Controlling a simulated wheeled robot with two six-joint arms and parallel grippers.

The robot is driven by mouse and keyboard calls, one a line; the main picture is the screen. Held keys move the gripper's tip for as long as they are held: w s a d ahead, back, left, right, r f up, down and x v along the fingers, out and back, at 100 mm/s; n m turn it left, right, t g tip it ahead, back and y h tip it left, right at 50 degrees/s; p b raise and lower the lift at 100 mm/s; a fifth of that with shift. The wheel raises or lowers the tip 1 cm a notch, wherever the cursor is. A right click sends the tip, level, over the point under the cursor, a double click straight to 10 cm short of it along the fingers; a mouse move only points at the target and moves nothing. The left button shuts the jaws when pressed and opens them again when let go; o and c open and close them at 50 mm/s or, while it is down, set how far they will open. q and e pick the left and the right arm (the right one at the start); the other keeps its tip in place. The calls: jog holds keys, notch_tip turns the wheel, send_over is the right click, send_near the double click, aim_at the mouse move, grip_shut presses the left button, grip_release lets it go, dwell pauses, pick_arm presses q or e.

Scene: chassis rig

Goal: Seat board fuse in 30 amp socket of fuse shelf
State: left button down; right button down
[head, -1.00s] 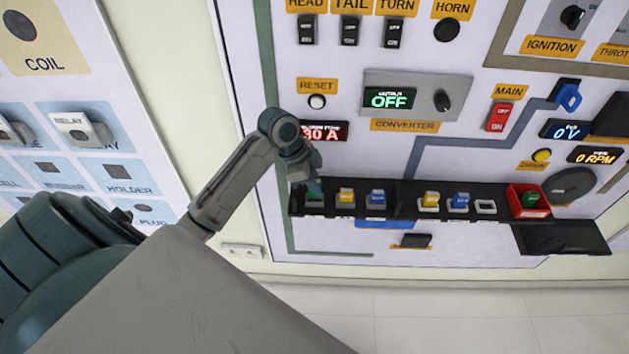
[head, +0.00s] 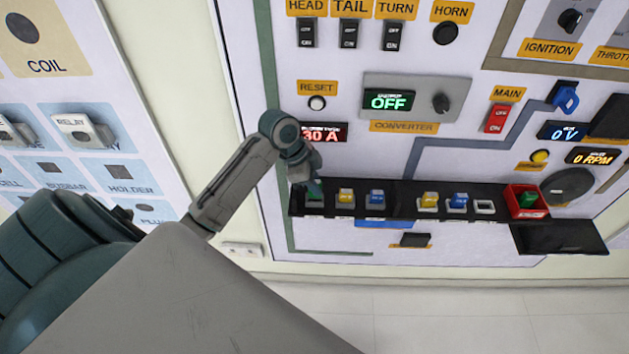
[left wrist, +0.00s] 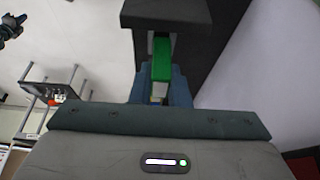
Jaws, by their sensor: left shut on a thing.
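My left gripper (head: 314,188) is at the far left end of the black fuse shelf (head: 400,208), pointing down at its leftmost socket. It is shut on a green board fuse (left wrist: 162,60), which shows between the fingers in the left wrist view. The fuse overlaps the shelf's end (left wrist: 168,14) there; I cannot tell how deep it sits. The gripper mostly hides the leftmost socket and the fuse in the head view. A dark jointed part, apparently my right gripper (left wrist: 12,28), shows at the left wrist view's upper left corner, too small to read.
Yellow (head: 346,196) and blue (head: 377,197) fuses stand just right of the gripper. Further right are another yellow and blue fuse, an empty-looking socket (head: 484,207) and a red holder (head: 540,213) with a green piece. The red-lit 30 A display (head: 325,133) is above.

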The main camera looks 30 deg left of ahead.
pick_arm(q)
jog(key=shift+f, duration=0.3)
dwell(0.4)
jog(key=shift+f+b, duration=0.55)
jog(key=shift+f, duration=0.65)
jog(key=shift+r, duration=0.2)
jog(key=shift+r+p, duration=1.05)
jog(key=shift+p, duration=0.25)
jog(key=shift+p, duration=0.45)
dwell(0.3)
jog(key=shift+p, duration=0.55)
